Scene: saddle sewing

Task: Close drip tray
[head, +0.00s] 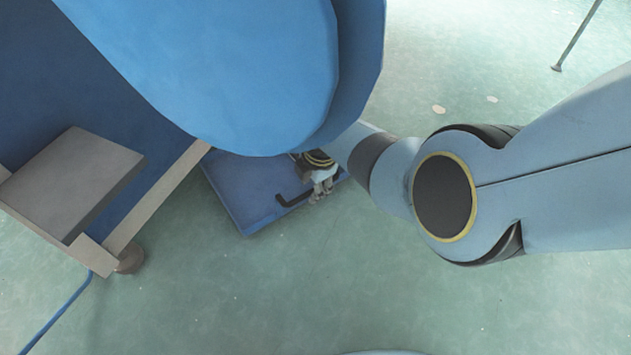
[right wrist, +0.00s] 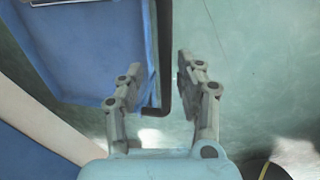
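The drip tray (head: 240,195) is a shallow blue tray sticking out from under the large blue machine, low near the floor. A black bar handle (head: 290,201) is on its front side. My right gripper (head: 322,192) is at the tray's front, beside the handle. In the right wrist view, the tray (right wrist: 90,50) fills the upper left. The handle (right wrist: 164,60) runs between the fingers of my right gripper (right wrist: 158,72), which stand apart on either side of it. The fingers are not closed on it. The rear of the tray is hidden. My left gripper is not in view.
The blue machine body (head: 220,60) overhangs the tray. A grey block (head: 75,180) and a pale frame beam (head: 155,200) with a round foot (head: 130,260) stand at left. A blue cable (head: 55,318) lies on the floor. The green floor in front is clear.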

